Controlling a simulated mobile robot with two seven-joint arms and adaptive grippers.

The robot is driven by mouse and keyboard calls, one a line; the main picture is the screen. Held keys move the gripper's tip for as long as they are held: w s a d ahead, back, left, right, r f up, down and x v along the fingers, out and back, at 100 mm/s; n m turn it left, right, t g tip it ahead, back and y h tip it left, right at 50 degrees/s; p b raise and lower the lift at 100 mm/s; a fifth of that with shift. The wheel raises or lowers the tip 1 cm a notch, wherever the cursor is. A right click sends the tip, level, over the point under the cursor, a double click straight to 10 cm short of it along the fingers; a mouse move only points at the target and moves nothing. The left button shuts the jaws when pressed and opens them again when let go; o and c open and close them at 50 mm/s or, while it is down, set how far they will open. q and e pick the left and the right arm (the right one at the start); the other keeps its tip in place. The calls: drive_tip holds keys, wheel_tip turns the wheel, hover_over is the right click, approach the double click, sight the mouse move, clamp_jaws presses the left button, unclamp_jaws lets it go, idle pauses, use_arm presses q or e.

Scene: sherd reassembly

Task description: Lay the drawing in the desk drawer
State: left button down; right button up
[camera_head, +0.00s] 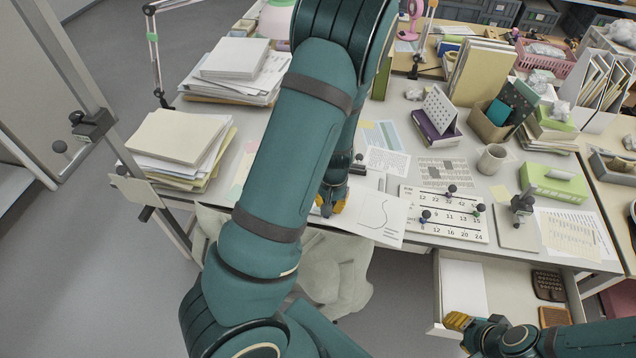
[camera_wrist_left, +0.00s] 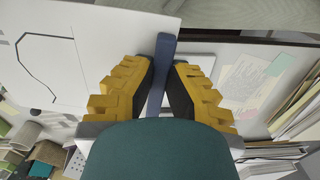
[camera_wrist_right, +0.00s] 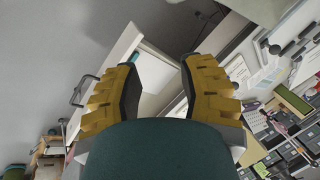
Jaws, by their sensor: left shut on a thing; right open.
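The drawing (camera_head: 378,214), a white sheet with a dark curved line, lies level at the desk's front edge and overhangs it. My left gripper (camera_head: 332,203) is at its left end, partly hidden by my arm. In the left wrist view its fingers (camera_wrist_left: 160,88) are shut on a blue strip (camera_wrist_left: 161,65) at the edge of the drawing (camera_wrist_left: 75,55). The desk drawer (camera_head: 437,290) is pulled open at lower right, with a white sheet (camera_head: 463,287) inside. My right gripper (camera_head: 458,322) is open and empty by the drawer's front left corner; contact is unclear.
A brown gridded item (camera_head: 548,285) and a tan block (camera_head: 553,316) lie at the drawer's right. A numbered board (camera_head: 445,214) with small knobs lies on the desk right of the drawing. Paper stacks (camera_head: 178,140) stand at left. A pale bag-like shape (camera_head: 335,275) is below the desk edge.

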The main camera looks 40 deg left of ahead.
sight(352, 225)
use_arm(q)
drive_tip(key=d+f, duration=0.1)
drive_tip(key=d, duration=0.1)
drive_tip(key=d+f+m, duration=0.1)
drive_tip(key=d+f, duration=0.1)
drive_tip(key=d, duration=0.1)
drive_tip(key=d+f+m, duration=0.1)
drive_tip(key=d, duration=0.1)
drive_tip(key=shift+s+d+f, duration=0.15)
drive_tip(key=shift+s+f, duration=0.1)
drive_tip(key=shift+f, duration=0.15)
drive_tip(key=d+f+m+b, duration=0.1)
drive_tip(key=d+f+b, duration=0.2)
drive_tip(key=f+b, duration=0.2)
drive_tip(key=d+f+m+b, duration=0.1)
drive_tip(key=d+f+b, duration=0.2)
drive_tip(key=f+b, duration=0.2)
wheel_tip(352, 225, down, 4)
drive_tip(key=shift+s+r, duration=0.25)
drive_tip(key=shift+s, duration=0.15)
